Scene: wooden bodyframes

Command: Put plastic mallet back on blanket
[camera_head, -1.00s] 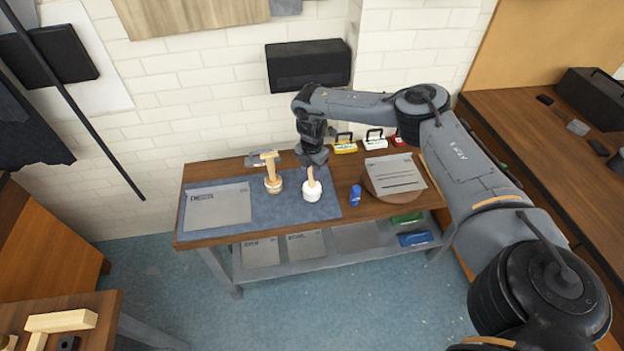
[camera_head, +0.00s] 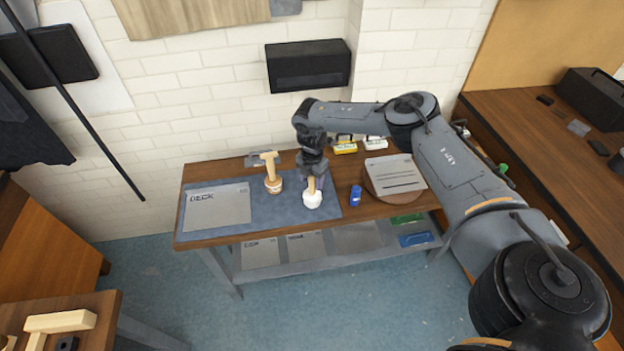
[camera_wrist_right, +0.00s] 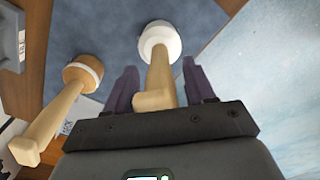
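The plastic mallet, with a white head (camera_head: 313,200) and a pale wooden handle, stands head-down with its handle up on the right part of the blue-grey blanket (camera_head: 263,215). My right gripper (camera_head: 313,178) is above it. In the right wrist view, its two purple fingers (camera_wrist_right: 160,88) are open on either side of the handle (camera_wrist_right: 160,75), with gaps on both sides. The white head (camera_wrist_right: 160,38) lies beyond the fingertips. My left gripper is not in view.
A second, wooden-headed mallet (camera_head: 273,183) stands close to the left on the blanket. A grey sheet (camera_head: 217,207) lies further left. A blue can (camera_head: 355,196) and a round board (camera_head: 375,190) with a sheet are to the right. A black box (camera_head: 308,65) hangs on the wall.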

